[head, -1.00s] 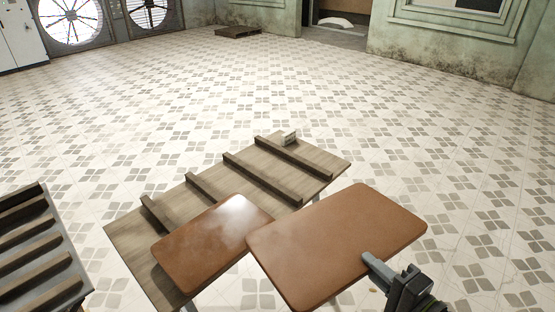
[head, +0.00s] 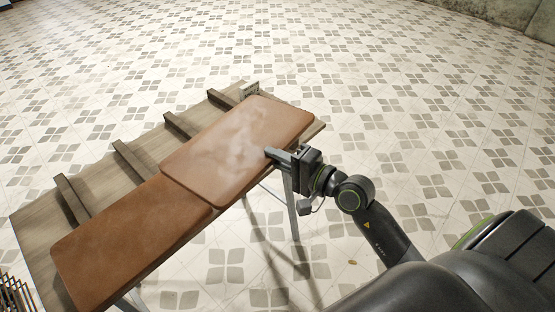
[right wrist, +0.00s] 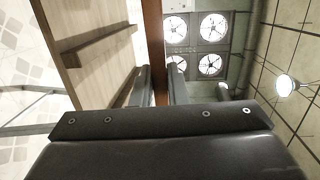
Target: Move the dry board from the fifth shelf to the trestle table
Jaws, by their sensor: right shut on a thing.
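My right gripper (head: 272,154) is shut on the right edge of a brown, round-cornered board (head: 236,140). This board is over the right part of the trestle table (head: 40,215), and its near left corner overlaps a second brown board (head: 125,245). I cannot tell whether the held board touches the table or hangs just above it. In the right wrist view the held board (right wrist: 154,35) shows edge-on between the two fingers (right wrist: 159,88), with the table (right wrist: 82,60) beside it. The second board lies on the table's near left part. My left gripper is not in view.
Several dark wooden slats (head: 131,160) cross the tabletop. A slatted rack (head: 14,297) shows at the lower left corner. The tiled floor (head: 400,70) beyond the table is clear.

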